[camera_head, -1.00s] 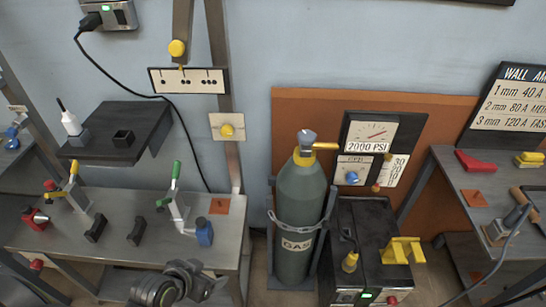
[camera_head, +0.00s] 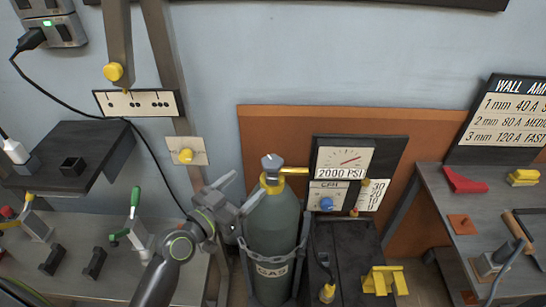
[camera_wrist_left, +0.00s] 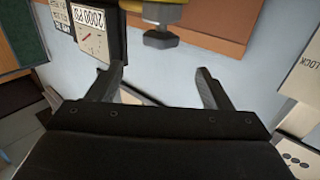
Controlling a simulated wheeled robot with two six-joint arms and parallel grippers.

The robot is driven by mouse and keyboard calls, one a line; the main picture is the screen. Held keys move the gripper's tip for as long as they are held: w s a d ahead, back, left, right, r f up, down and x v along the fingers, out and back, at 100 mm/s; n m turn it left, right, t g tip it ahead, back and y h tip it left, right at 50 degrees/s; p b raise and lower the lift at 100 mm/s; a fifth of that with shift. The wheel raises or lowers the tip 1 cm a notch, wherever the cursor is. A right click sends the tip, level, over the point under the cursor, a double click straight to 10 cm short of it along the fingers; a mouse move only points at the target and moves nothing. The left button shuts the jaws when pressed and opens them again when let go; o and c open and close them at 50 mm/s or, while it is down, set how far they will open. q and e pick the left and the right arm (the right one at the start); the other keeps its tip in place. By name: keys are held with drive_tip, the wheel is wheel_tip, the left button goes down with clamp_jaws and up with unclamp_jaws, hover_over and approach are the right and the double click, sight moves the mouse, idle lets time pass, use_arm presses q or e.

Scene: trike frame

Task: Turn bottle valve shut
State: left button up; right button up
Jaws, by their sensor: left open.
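The green gas bottle (camera_head: 271,228) stands upright in a rack, with a yellow fitting (camera_head: 291,171) at its top. Its valve (camera_head: 271,161) is a grey knob on top. My left gripper (camera_head: 240,188) comes in from the lower left and sits just left of the bottle neck, below the valve's height. In the left wrist view the gripper (camera_wrist_left: 160,78) shows two spread fingers with nothing between them. The grey valve knob (camera_wrist_left: 160,39) is ahead of them, apart from both. My right gripper is not in view.
A pressure gauge panel (camera_head: 342,157) with a blue knob (camera_head: 326,204) stands right of the bottle. A chain (camera_head: 270,258) runs around the bottle. A dark machine (camera_head: 345,245) stands beside it. Benches with tools stand at left and right.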

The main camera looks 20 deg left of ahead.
sight(265, 168)
use_arm(q)
drive_tip(key=p+x, duration=0.1)
drive_tip(key=x, duration=0.9)
drive_tip(key=shift+p, duration=0.4)
drive_tip(key=shift+x, duration=0.8)
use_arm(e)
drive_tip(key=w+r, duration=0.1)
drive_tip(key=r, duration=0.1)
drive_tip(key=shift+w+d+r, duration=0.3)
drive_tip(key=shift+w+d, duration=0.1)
